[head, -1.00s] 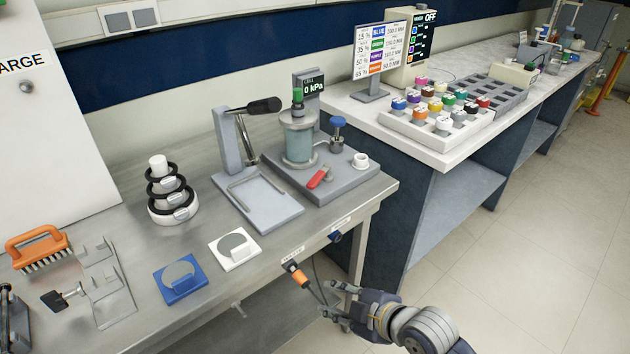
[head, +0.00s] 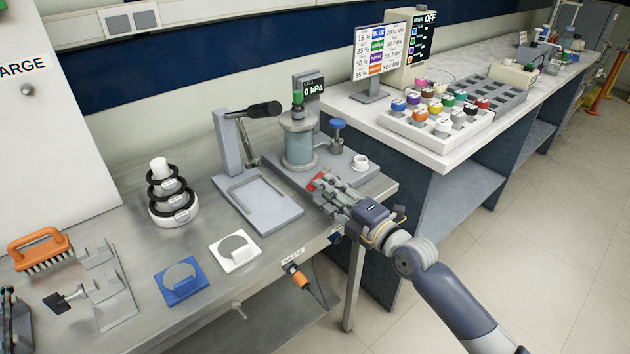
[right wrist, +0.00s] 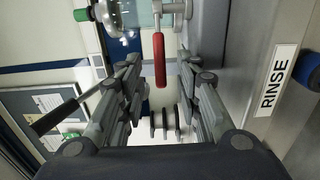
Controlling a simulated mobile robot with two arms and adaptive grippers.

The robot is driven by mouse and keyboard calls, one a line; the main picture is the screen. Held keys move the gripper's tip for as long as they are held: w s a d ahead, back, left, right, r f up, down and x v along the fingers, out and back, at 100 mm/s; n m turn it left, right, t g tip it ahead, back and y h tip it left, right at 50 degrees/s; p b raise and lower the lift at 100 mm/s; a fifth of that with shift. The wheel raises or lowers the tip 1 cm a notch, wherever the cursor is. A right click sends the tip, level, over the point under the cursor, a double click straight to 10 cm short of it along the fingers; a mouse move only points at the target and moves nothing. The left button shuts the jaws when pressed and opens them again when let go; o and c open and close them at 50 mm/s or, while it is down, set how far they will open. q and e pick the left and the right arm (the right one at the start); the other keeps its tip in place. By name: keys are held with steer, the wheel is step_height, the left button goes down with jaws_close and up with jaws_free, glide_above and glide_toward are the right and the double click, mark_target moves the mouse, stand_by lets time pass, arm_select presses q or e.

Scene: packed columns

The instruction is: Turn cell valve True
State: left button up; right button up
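The cell valve's red handle (head: 317,180) is at the front of the grey cell base (head: 284,168), below the clear cell cylinder (head: 299,147). My right gripper (head: 325,190) is close at the handle in the head view and partly covers it. In the right wrist view the red handle (right wrist: 160,60) lies lengthwise between the two spread fingers of the right gripper (right wrist: 160,78), with gaps on both sides. The gripper is open and holds nothing. The cell display (head: 314,87) reads 0 kPa. My left gripper is not in view.
A blue knob valve (head: 337,124) and a white cup (head: 360,162) stand near the handle. A lever press (head: 258,200) is to the left. The RINSE label (right wrist: 279,80) is on the bench edge. The bench front by the orange-tipped waste connector (head: 296,278) is clear.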

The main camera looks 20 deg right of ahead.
steer(key=x, duration=0.5)
steer(key=shift+s, duration=0.1)
jaws_close()
